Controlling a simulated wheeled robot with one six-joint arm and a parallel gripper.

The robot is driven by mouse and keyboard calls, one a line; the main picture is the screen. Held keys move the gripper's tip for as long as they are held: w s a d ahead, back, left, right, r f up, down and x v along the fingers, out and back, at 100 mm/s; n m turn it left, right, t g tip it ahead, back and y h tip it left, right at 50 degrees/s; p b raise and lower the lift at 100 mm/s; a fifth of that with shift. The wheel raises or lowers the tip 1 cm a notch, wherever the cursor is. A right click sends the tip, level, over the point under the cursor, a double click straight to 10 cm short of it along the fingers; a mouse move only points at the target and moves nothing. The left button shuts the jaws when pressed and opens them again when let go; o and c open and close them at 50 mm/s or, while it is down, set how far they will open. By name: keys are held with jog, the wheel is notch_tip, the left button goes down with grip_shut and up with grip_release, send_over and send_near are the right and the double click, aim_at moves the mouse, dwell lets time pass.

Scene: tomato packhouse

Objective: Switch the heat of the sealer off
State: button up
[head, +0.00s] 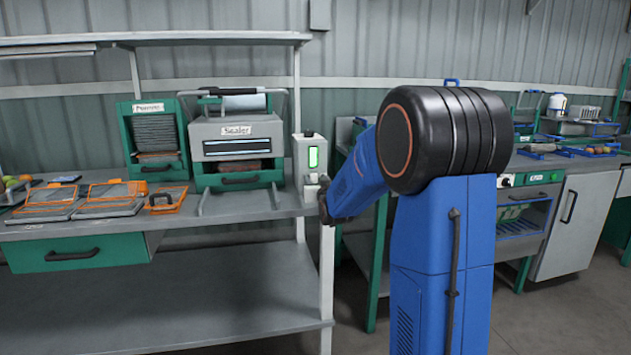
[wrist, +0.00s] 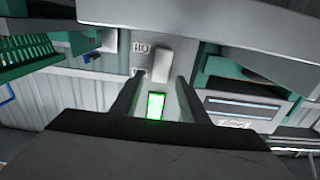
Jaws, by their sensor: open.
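The sealer (head: 236,137) is a grey and green machine with a name label, standing on the bench. At its right is a pale switch box (head: 299,160) with a lit green window (head: 313,157). My gripper (head: 324,186) is at the box's lower right, partly hidden by my arm. In the wrist view my gripper (wrist: 160,80) is open, its two dark fingers on either side of the box face. The green window (wrist: 155,106) shows between them, and a pale rocker or lever (wrist: 161,65) lies just beyond the tips. Contact cannot be told. The sealer also shows at right (wrist: 245,92).
A green rack machine (head: 155,143) stands left of the sealer. Orange-framed trays (head: 112,191) and an orange handled tool (head: 166,199) lie on the bench (head: 230,208). A shelf (head: 200,38) runs above. Another bench with blue trays (head: 585,151) is at right.

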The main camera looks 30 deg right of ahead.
jog(key=shift+w+d, duration=0.15)
jog(key=shift+w, duration=0.25)
grip_shut()
jog(key=shift+f, duration=0.1)
jog(key=shift+s+f+t+h, duration=0.1)
jog(key=shift+f+t+h, duration=0.25)
jog(key=shift+t, duration=0.65)
jog(key=shift+s+f+t+h, duration=0.1)
jog(key=shift+f+t+h, duration=0.2)
jog(key=shift+t, duration=0.7)
grip_release()
